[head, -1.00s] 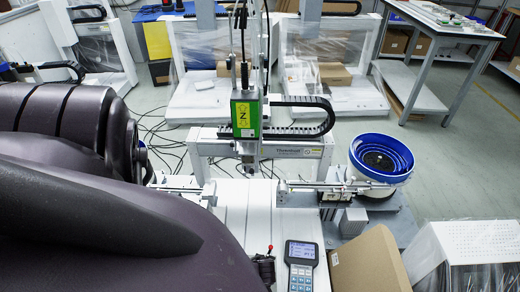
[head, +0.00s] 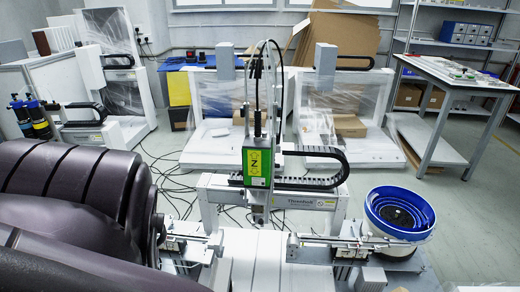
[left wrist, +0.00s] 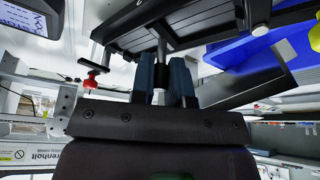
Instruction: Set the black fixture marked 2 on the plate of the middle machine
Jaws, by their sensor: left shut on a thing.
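In the left wrist view my left gripper (left wrist: 162,82) is shut on a short grey post that joins a black fixture (left wrist: 190,28). The fixture is a dark slatted frame, seen close up and cut off by the top edge; no number shows on it. In the head view the middle machine has a green block with a yellow Z label (head: 257,163) above a white ribbed plate (head: 262,262). The visible part of the plate is bare, and its near part is cut off. My left arm fills the lower left and its gripper is out of that picture. My right gripper is in neither view.
A blue bowl feeder (head: 400,212) stands right of the middle machine. A white table (head: 455,75) is at the back right. Plastic-wrapped machines stand behind, and cables lie on the floor. In the left wrist view a red knob (left wrist: 91,80) is close left of the gripper.

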